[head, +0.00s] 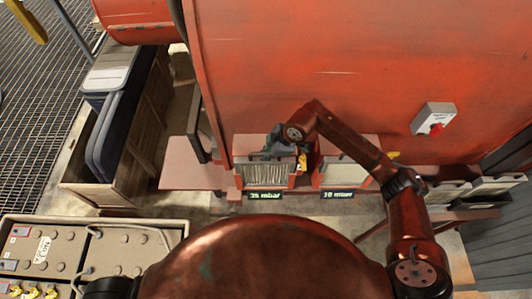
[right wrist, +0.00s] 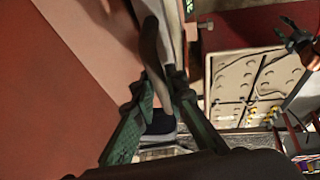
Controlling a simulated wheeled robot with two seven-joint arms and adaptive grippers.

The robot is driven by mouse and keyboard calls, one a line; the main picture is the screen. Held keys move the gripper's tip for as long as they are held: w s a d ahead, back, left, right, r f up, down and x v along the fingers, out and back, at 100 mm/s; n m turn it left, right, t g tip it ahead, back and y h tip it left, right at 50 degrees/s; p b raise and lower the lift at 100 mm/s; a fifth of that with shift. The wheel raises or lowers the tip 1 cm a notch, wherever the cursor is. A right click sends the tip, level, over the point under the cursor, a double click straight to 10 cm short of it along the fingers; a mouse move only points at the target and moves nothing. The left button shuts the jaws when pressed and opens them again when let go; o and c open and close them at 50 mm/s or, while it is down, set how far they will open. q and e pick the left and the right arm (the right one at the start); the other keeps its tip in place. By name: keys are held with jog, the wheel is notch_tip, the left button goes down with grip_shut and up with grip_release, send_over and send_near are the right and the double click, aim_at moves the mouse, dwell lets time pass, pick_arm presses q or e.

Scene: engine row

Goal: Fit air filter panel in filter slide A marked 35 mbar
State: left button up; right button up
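My right gripper (head: 277,142), with dark green fingers, is at the top edge of the slide marked 35 mbar (head: 266,194). A pale, pleated air filter panel (head: 264,173) shows in that slide, below the gripper. Its upper edge is partly hidden by the gripper. In the right wrist view the fingers (right wrist: 162,80) stand a little apart, with background between them. A grey mesh-like surface (right wrist: 160,153) shows beneath them; whether they touch it is unclear.
The slide marked 10 mbar (head: 338,194) is just to the right. A dark lever (head: 194,132) stands left of the slides. A battery case (head: 62,248) lies at lower left. The red housing (head: 320,55) rises behind.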

jog(key=o, duration=0.4)
jog(key=shift+o, duration=0.2)
jog(key=v, duration=1.2)
jog(key=shift+r, duration=0.1)
